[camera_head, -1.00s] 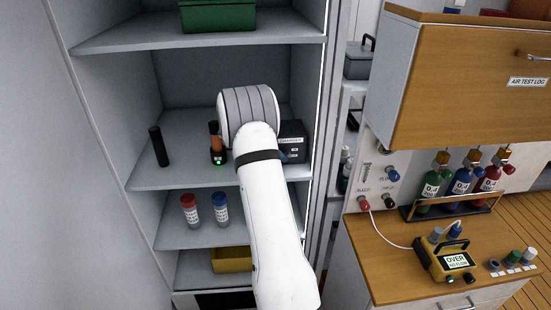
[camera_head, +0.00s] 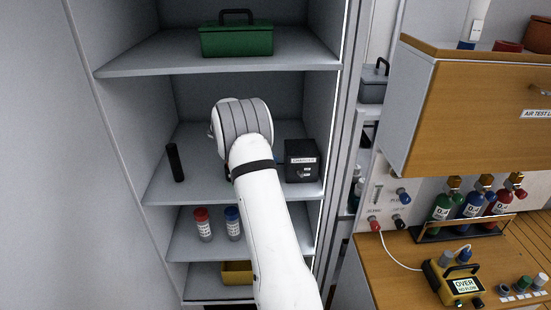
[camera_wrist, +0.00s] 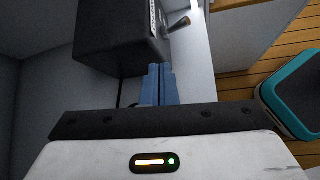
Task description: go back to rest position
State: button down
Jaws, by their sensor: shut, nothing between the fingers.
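My white arm reaches into the open cabinet in the head view, at the height of the middle shelf (camera_head: 218,182), and its grey-banded joint hides part of that shelf. My gripper (camera_wrist: 157,85) shows in the wrist view as two blue fingers closed together with nothing between them. The black charger box (camera_head: 301,160) stands on the middle shelf, right of my arm. It also shows in the wrist view (camera_wrist: 112,38), just behind and left of the fingertips. I cannot tell whether the fingers touch it.
A black cylinder (camera_head: 174,163) stands left on the middle shelf. A green case (camera_head: 237,40) sits above; red-capped (camera_head: 203,225) and blue-capped (camera_head: 233,223) jars and a yellow bin (camera_head: 237,273) are below. A wooden cabinet (camera_head: 470,115) and counter with gas bottles (camera_head: 441,207) stand right.

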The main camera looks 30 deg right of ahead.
dwell(0.4)
jog(key=s+a+r+m+t+y+b, duration=0.25)
jog(key=s+a+r, duration=0.25)
jog(key=s+a, duration=0.3)
jog(key=s+a+r+m+t+y+b, duration=0.1)
jog(key=s+a+r+m+y, duration=0.15)
jog(key=s+a+r, duration=0.6)
jog(key=s+a+f+m+t+y+b, duration=0.1)
jog(key=s+a+f+m+y, duration=0.1)
jog(key=s+a, duration=0.5)
jog(key=s+a+f+m+t+y+b, duration=0.2)
jog(key=s+a+f, duration=0.3)
jog(key=s+a, duration=0.3)
jog(key=shift+s+a+m, duration=0.25)
jog(key=shift+s+m, duration=0.45)
jog(key=shift+s, duration=0.25)
jog(key=shift+d+f, duration=0.1)
jog(key=shift+d, duration=0.05)
